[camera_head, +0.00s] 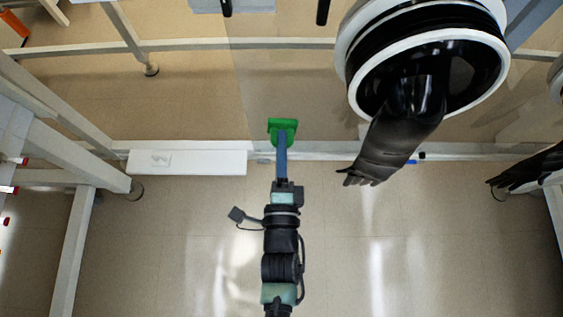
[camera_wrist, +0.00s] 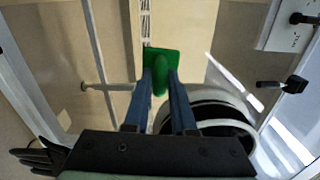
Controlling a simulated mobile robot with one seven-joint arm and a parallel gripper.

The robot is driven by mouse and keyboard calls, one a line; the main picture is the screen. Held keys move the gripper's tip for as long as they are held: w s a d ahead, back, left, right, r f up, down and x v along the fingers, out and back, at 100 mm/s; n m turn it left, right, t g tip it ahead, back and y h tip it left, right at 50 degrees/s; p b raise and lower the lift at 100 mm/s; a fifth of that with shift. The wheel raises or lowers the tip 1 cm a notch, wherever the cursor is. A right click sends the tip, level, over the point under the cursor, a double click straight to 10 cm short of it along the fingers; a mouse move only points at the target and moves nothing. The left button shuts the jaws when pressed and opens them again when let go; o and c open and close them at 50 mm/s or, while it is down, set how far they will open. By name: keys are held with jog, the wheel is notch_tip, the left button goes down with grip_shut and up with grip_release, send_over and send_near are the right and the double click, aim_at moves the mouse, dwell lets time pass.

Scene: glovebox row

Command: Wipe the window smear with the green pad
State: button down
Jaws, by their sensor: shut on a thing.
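My gripper (camera_head: 282,142) reaches away from me, its blue fingers shut on the green pad (camera_head: 283,126). The pad is held at the fingertips, near the clear window panel. In the wrist view, the green pad (camera_wrist: 173,56) shows beyond the two fingers, which close on its handle. I cannot tell whether its face touches the window. I cannot make out a smear in either view; the pad may hide it.
A black glove (camera_head: 390,145) hangs from a round white-rimmed port (camera_head: 342,55) to the right of the pad. A white ledge (camera_head: 215,163) sticks out at left. Another glove (camera_head: 530,165) hangs at far right. A socket panel (camera_wrist: 286,25) shows in the wrist view.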

notch_tip(320, 180, down, 21)
jog(key=b, duration=1.6)
jog(key=w+b, duration=0.2)
jog(key=w, duration=0.4)
jog(key=shift+w, duration=0.4)
jog(key=shift+w+b, duration=0.5)
jog(key=shift+w, duration=0.55)
jog(key=shift+r, duration=0.1)
